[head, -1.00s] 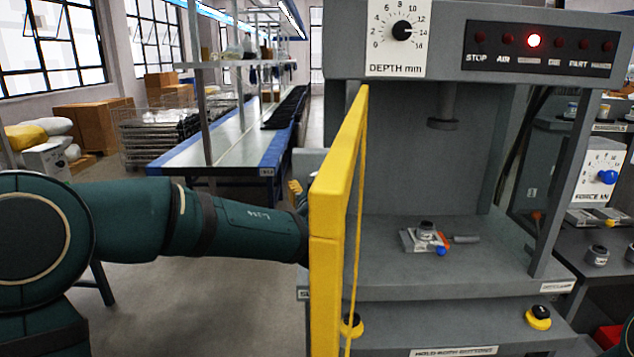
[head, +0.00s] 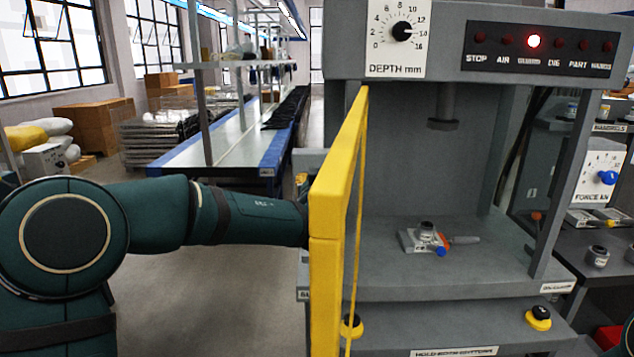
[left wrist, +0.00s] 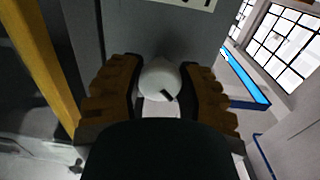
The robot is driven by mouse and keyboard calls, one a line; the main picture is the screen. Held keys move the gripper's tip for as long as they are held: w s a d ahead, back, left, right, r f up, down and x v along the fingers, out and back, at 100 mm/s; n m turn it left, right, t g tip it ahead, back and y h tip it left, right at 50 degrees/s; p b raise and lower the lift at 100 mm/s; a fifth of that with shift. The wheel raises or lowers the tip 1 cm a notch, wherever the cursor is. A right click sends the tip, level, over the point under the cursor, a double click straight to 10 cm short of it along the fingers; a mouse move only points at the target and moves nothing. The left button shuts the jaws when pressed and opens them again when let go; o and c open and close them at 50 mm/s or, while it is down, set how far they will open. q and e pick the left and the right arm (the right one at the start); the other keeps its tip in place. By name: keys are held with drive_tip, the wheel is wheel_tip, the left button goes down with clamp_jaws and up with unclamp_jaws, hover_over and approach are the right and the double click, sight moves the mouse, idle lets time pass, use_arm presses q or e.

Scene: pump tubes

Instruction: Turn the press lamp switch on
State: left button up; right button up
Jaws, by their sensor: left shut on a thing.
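In the left wrist view, a pale round knob (left wrist: 159,80) with a dark mark sits on a grey panel under a white label. I take it to be the press lamp switch; its label cannot be read. My left gripper (left wrist: 160,92) has its brown-yellow fingers on both sides of the knob, shut on it. In the head view, the yellow guard (head: 325,210) and the grey press hide most of this gripper and the switch. The press (head: 400,265) stands at right, with one red lamp (head: 534,41) lit, marked GUARD.
The yellow guard stands upright close beside my left forearm. A small fixture (head: 425,240) with a blue knob sits on the press bed. Black buttons on yellow bases (head: 538,318) are on the front. A conveyor (head: 215,145) runs behind, with open floor at left.

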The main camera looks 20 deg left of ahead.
use_arm(q)
drive_tip(key=m, duration=0.4)
drive_tip(key=shift+m, duration=0.4)
drive_tip(key=m, duration=0.4)
clamp_jaws()
drive_tip(key=m, duration=0.5)
drive_tip(key=shift+m, duration=2)
drive_tip(key=o, duration=1.2)
unclamp_jaws()
